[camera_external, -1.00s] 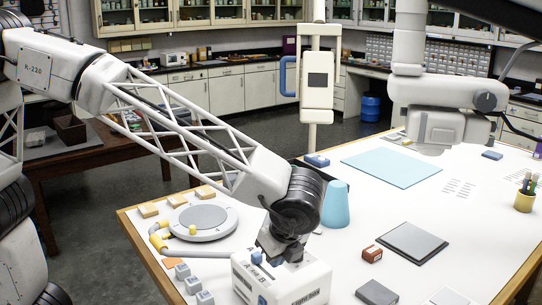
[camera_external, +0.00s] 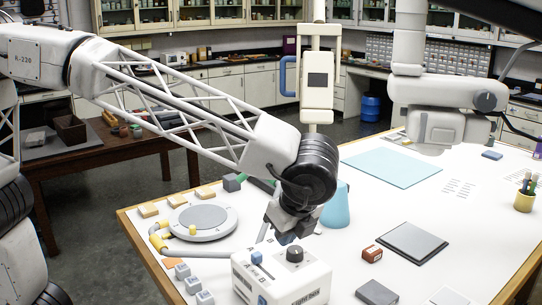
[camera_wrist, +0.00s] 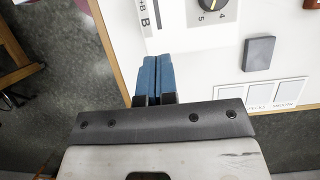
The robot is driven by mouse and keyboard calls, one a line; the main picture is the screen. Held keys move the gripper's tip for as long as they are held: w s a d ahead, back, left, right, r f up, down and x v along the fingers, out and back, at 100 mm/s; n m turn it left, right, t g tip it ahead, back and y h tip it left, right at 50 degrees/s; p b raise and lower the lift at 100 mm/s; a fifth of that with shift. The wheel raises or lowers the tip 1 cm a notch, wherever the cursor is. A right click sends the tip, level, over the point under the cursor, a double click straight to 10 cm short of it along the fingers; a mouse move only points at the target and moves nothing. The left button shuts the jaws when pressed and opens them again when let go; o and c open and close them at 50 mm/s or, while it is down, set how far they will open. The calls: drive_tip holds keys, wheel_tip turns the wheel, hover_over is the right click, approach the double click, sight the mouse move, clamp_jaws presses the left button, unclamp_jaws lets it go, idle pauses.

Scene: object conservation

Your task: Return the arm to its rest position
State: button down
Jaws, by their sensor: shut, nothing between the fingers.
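My gripper shows in the wrist view (camera_wrist: 153,78) with its two blue fingers pressed together and nothing between them. In the external view my gripper (camera_external: 284,232) hangs just above the white control box (camera_external: 300,283), clear of its top as far as I can tell. The box has a black knob (camera_external: 295,253) and blue slider parts. In the wrist view the box (camera_wrist: 190,38) lies beyond the fingertips, with its numbered dial (camera_wrist: 210,4) at the top edge. My arm is stretched out over the table, bent down at the wrist.
A blue cone (camera_external: 337,207) stands close behind my wrist. A round grey plate (camera_external: 203,219), small grey cubes (camera_external: 191,284) and yellowish blocks (camera_external: 148,210) lie left of the box. A red-brown block (camera_external: 372,254) and dark pad (camera_external: 413,242) lie right. The table's right part is mostly clear.

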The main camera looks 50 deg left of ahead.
idle(0.3)
drive_tip(key=s+a+n+h, duration=0.1)
drive_tip(key=s+a+n, duration=0.3)
drive_tip(key=a, duration=0.7)
drive_tip(key=s+a+n+h, duration=0.2)
drive_tip(key=s+a+n, duration=0.2)
drive_tip(key=a, duration=0.8)
drive_tip(key=s+a+f+n+t, duration=0.1)
drive_tip(key=s+a+f+n, duration=0.2)
drive_tip(key=s+a+n, duration=0.2)
drive_tip(key=s+a+f+n+t+h, duration=0.1)
drive_tip(key=s+a+f+n, duration=0.2)
drive_tip(key=s+a, duration=0.5)
drive_tip(key=shift+s+a+f+n+t+h, duration=0.15)
drive_tip(key=shift+s+f+n+t+h, duration=0.25)
drive_tip(key=shift+n, duration=0.5)
drive_tip(key=shift+r, duration=0.1)
